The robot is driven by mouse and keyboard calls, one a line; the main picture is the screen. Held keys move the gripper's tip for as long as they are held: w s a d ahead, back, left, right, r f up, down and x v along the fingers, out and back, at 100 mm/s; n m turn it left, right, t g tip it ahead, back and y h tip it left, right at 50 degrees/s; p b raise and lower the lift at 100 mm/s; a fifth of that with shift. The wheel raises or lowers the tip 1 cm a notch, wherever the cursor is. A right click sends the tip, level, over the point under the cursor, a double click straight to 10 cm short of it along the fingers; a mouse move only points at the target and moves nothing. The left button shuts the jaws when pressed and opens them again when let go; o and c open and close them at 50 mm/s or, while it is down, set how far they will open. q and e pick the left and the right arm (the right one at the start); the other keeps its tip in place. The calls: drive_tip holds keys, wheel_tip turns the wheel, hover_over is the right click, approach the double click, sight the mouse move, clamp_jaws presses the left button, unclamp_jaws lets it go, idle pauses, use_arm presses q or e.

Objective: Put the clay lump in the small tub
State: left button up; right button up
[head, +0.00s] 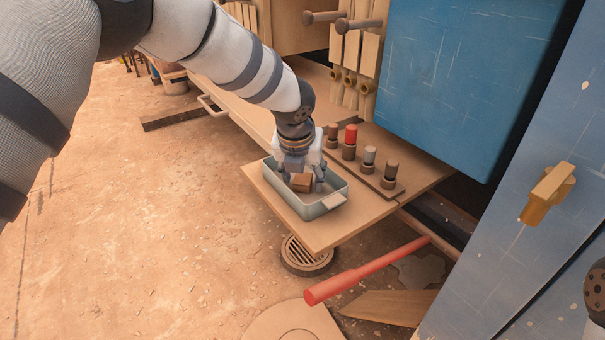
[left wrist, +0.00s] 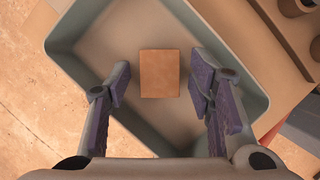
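The clay lump (head: 301,183) is a small brown block inside the small tub (head: 313,210), a pale grey-green tray-like container with a tab handle. In the left wrist view, the lump (left wrist: 159,74) appears to lie on the floor of the tub (left wrist: 254,100). My left gripper (head: 302,178) points down into the tub. In the left wrist view, the fingers of the left gripper (left wrist: 158,80) are spread, with a clear gap on each side of the lump. Only part of my right arm shows at the right edge of the head view; its gripper is out of view.
The tub stands on a wooden shelf (head: 318,241). Several small posts, one red-topped (head: 350,134), stand on a strip behind it. A red bar (head: 366,270) lies below right. A blue panel (head: 466,75) rises behind. The floor at left is open.

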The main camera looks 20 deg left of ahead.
use_arm(q)
drive_tip(key=shift+r, duration=0.1)
drive_tip(key=p+v, duration=0.2)
drive_tip(key=v, duration=1)
use_arm(e)
drive_tip(key=shift+w+r+t, duration=0.5)
drive_tip(key=shift+w+r, duration=0.65)
